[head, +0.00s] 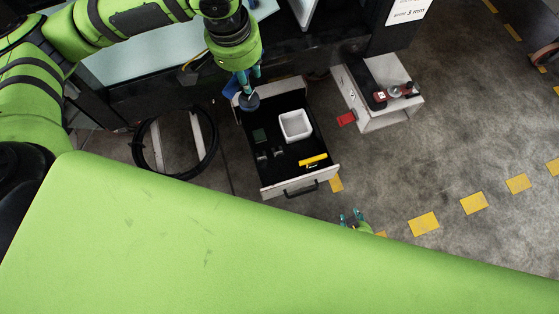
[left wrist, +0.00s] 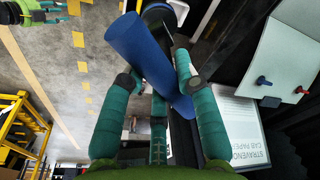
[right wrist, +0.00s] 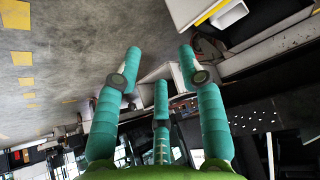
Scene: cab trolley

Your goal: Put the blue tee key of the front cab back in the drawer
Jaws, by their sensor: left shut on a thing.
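The blue tee key (head: 249,102) is in my left gripper (head: 246,80), over the back left corner of the open drawer (head: 328,174). In the left wrist view the key's thick blue handle (left wrist: 140,48) lies slanted between the teal fingers (left wrist: 150,80), which are shut on it. The key's far end is partly hidden there. I cannot tell in the head view whether the key touches the drawer. My right gripper (head: 352,217) shows only its fingertips beyond my green body, in front of the drawer. In the right wrist view its fingers (right wrist: 160,65) are spread and empty.
The drawer holds a white bin (head: 295,125), a yellow object (head: 313,160), a dark green block (head: 259,135) and small dark pieces. A black cable loop (head: 148,150) lies left. Open floor is at the right.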

